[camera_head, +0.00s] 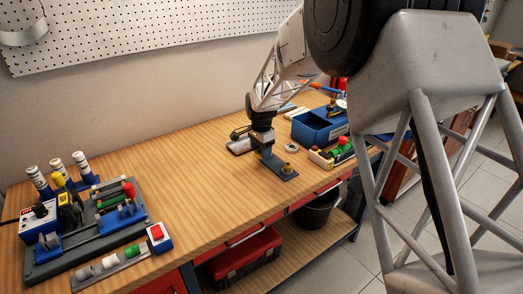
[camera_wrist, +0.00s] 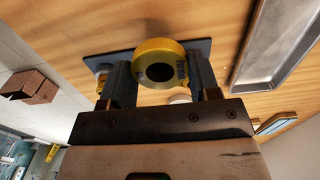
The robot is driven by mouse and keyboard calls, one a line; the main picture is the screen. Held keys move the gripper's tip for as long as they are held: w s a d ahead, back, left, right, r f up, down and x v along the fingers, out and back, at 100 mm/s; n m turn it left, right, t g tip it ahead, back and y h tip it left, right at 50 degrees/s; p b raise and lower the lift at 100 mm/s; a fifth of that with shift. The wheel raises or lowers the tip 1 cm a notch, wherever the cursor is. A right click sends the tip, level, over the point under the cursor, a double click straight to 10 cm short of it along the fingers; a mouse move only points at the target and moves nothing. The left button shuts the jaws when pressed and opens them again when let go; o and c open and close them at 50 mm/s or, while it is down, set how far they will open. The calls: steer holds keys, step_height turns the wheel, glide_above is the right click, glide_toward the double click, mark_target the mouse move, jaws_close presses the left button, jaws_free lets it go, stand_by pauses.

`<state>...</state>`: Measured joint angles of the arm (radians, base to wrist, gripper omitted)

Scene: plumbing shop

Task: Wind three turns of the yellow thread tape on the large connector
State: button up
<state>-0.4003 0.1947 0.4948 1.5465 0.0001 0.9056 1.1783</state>
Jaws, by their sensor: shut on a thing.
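My gripper (camera_wrist: 159,55) is shut on the yellow thread tape, a roll (camera_wrist: 152,50) whose dark round hole faces the wrist camera. In the head view my gripper (camera_head: 262,152) points down over the left end of a dark plate (camera_head: 284,176) on the bench. A short brass-coloured fitting (camera_head: 287,168) stands near the plate's right end, apart from my gripper. I cannot tell whether it is the large connector. In the wrist view the dark plate (camera_wrist: 100,61) lies behind the roll. Any tape wound on a connector is too small to tell.
A pale ring (camera_head: 291,148) lies behind the plate. A blue bin (camera_head: 318,136) and a tray of red and green parts (camera_head: 322,160) stand to the right. A grey fixture (camera_head: 62,262) with several parts fills the left end. The bench middle (camera_head: 195,185) is clear.

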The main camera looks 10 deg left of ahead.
steer(key=shift+s+a+r, duration=0.1)
steer(key=shift+s+r, duration=0.2)
steer(key=shift+r, duration=0.95)
steer(key=shift+s+r, duration=0.3)
steer(key=shift+r, duration=0.9)
steer(key=shift+s+a+r, duration=0.1)
steer(key=shift+s+r, duration=0.2)
steer(key=shift+r, duration=0.95)
steer(key=shift+d, duration=0.1)
